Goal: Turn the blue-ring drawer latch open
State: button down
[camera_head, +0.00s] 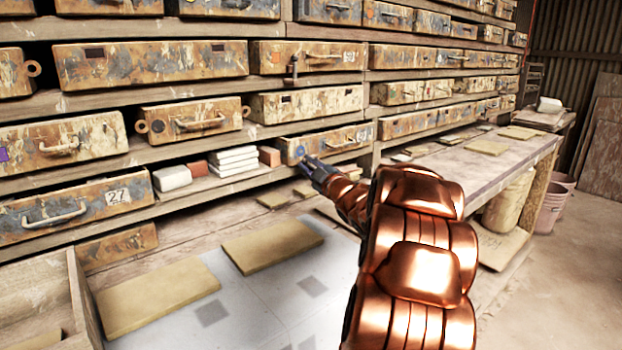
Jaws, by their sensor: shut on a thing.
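The drawer (352,134) with a blue ring mark (299,151) at its left end sits in the lower row of the wall of worn, paint-chipped drawers. It has a pull handle on its front and looks closed. My gripper (306,165) is at the lower left of this drawer's front, just below and right of the blue ring. Its dark fingers are shut on the latch there. The latch itself is small and mostly hidden by the fingers, so its angle cannot be told.
White blocks (234,161) and reddish bricks lie on the shelf left of the drawer. Tan slabs (272,246) lie on the pale surface below. A long bench (470,165) runs back at the right, with buckets (510,200) under it. The floor at far right is clear.

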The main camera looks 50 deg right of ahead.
jog(key=f+n+b, duration=0.1)
jog(key=n+b, duration=0.2)
jog(key=b, duration=0.1)
jog(key=f+n+y+b, duration=0.1)
jog(key=n+b, duration=0.2)
jog(key=a+f+n+t+y+b, duration=0.1)
jog(key=n+b, duration=0.2)
jog(key=b, duration=0.1)
jog(key=shift+f+b, duration=0.3)
jog(key=shift+f, duration=0.05)
jog(key=shift+n, duration=0.3)
jog(key=c, duration=1.2)
grip_release()
jog(key=shift+c, duration=0.2)
jog(key=v, duration=1.2)
jog(key=shift+d, duration=0.1)
